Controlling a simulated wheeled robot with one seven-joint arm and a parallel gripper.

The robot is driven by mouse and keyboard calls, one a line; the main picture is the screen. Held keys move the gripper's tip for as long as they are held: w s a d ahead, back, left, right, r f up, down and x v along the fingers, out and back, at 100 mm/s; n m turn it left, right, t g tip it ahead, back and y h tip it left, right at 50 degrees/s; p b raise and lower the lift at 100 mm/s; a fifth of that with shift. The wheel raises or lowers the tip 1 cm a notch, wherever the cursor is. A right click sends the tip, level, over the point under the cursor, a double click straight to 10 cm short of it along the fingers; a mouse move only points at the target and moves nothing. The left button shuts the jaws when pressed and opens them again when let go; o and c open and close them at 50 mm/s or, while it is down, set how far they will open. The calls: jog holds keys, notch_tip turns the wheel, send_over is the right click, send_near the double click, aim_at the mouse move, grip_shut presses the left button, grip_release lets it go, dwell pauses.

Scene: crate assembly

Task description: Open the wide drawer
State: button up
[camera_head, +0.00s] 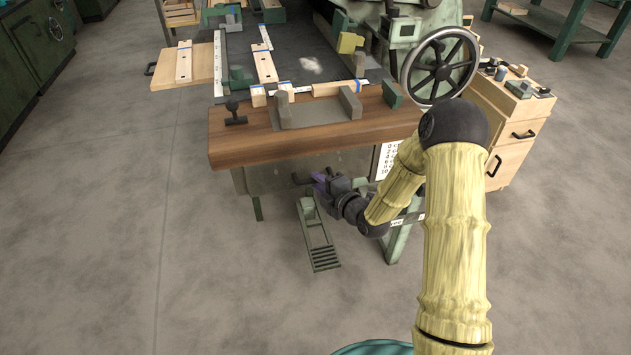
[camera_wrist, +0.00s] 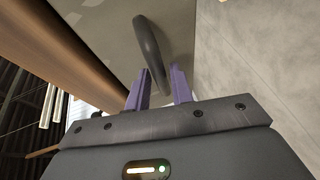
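The wide drawer's pale grey-green front (camera_head: 268,180) sits under the wooden bench top, mostly in shade, and looks shut. Its dark curved handle (camera_head: 299,179) sticks out towards me. In the wrist view the handle (camera_wrist: 149,45) runs down from the front (camera_wrist: 105,45), and its near end lies between my purple fingertips. My gripper (camera_head: 318,180) is below the bench's front edge, at the handle. In the wrist view my gripper (camera_wrist: 160,88) has its fingers apart, with a gap beside the handle; I cannot tell whether either finger touches it.
The wooden bench top (camera_head: 325,137) overhangs the drawer closely above my gripper. A green foot pedal (camera_head: 319,235) stands on the floor below. A wooden cabinet (camera_head: 508,130) stands at the right, beside a handwheel (camera_head: 440,66). The floor in front and to the left is clear.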

jog(key=shift+x, duration=1)
grip_shut()
jog(key=shift+s+d, duration=0.1)
jog(key=shift+d, duration=0.1)
